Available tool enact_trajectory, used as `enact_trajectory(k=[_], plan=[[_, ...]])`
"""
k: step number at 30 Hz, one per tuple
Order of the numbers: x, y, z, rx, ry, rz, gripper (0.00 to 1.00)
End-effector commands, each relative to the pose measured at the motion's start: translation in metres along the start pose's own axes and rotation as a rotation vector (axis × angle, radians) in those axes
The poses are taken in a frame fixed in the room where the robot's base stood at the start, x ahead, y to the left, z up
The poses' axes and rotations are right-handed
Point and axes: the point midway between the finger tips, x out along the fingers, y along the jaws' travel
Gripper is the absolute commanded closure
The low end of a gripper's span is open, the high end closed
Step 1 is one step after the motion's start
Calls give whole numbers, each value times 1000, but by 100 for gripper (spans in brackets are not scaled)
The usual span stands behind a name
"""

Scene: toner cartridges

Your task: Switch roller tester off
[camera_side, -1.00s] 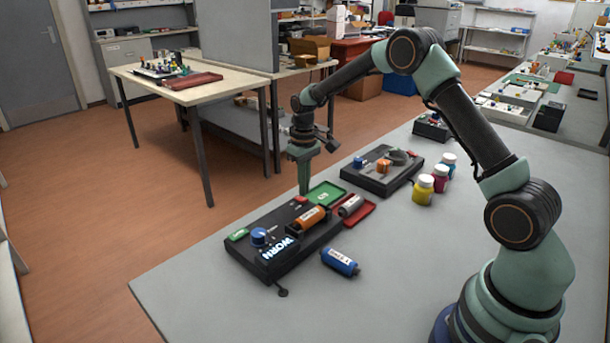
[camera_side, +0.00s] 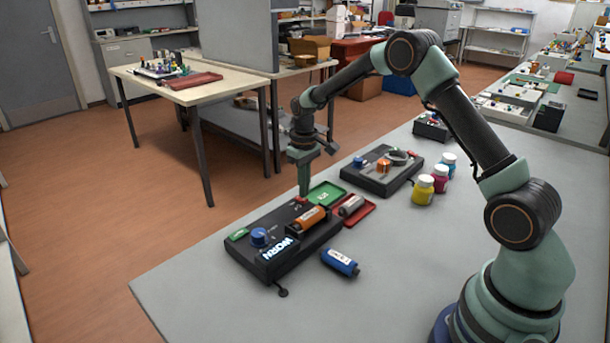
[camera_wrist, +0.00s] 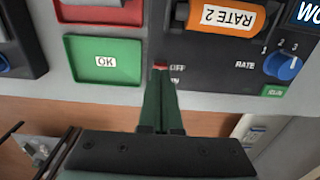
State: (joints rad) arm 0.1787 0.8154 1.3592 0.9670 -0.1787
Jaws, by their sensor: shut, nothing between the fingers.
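The roller tester (camera_side: 275,232) is a black box on the grey table. An orange roller (camera_side: 308,219) labelled "RATE 2" lies on it, and it also shows in the wrist view (camera_wrist: 222,17). Its blue rate knob (camera_side: 259,236) stands near a lit "WORN" display (camera_side: 278,249) and a green "RUN" label (camera_side: 238,234). A red switch (camera_wrist: 160,67) marked OFF and ON sits at the tester's edge in the wrist view. My gripper (camera_wrist: 160,76) is shut and empty, pointing down with its tips at the switch, partly covering it. I cannot tell whether they touch.
A green "OK" tray (camera_wrist: 103,62) lies beside the tester, with a red tray (camera_side: 365,211) holding a grey roller (camera_side: 351,205). A blue roller (camera_side: 340,262) lies in front. A second black device (camera_side: 383,172) and several coloured bottles (camera_side: 423,190) stand behind.

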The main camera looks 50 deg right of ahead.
Motion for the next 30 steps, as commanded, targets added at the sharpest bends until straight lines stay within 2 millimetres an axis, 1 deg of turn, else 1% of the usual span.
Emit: enact_trajectory(k=[30], plan=[[13, 0, 0, 0, 0, 0, 100]])
